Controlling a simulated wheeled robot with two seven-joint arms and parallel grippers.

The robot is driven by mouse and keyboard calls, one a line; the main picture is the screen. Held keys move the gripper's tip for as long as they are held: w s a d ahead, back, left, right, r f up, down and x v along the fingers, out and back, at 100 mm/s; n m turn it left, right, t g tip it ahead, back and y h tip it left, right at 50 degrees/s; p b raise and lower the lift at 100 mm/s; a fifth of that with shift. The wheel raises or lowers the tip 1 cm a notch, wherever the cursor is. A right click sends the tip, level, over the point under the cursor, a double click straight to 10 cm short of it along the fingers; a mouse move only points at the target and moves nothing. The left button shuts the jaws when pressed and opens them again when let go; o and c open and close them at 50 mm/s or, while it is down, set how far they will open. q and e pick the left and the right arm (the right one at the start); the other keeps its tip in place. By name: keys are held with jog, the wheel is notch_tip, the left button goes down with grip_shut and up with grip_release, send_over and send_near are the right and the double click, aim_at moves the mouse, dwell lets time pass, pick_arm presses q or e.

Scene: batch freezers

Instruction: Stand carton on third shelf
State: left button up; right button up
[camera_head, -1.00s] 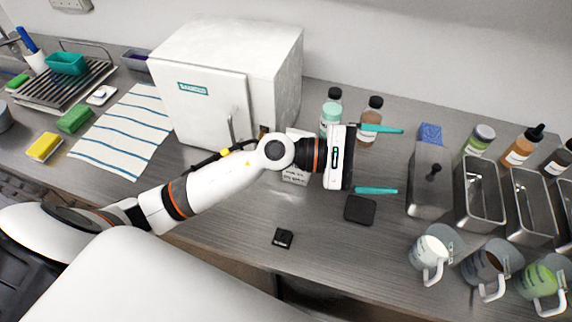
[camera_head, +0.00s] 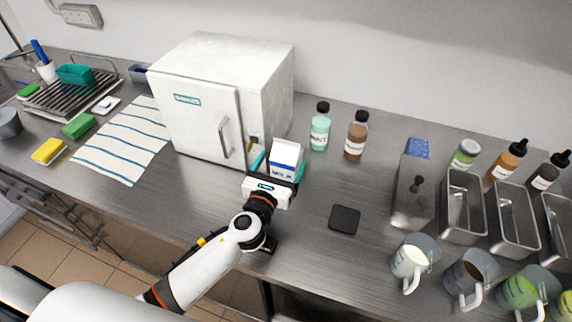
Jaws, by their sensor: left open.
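The gripper body hides the carton's lower part. The white batch freezer (camera_head: 268,90) stands behind, its door (camera_head: 196,118) shut, so no shelf shows. My right gripper is not in view.
Two capped bottles, mint (camera_head: 319,132) and brown (camera_head: 356,138), stand right of the freezer. A black square pad (camera_head: 344,219) lies on the counter. Steel tins (camera_head: 463,205) and jugs (camera_head: 414,262) fill the right side. A striped towel (camera_head: 121,140) lies left. The counter between the carton and pad is clear.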

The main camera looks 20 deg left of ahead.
aim_at(289, 148)
pick_arm(q)
jog(key=shift+w+r, duration=0.15)
jog(key=shift+w, duration=0.45)
jog(key=w, duration=0.3)
jog(key=w+p, duration=0.1)
jog(key=shift+w+d, duration=0.25)
jog(key=shift+w, duration=0.05)
jog(key=shift+s, duration=0.1)
jog(key=shift+c, duration=0.2)
jog(key=c, duration=1.8)
grip_shut()
jog(key=shift+r, duration=0.15)
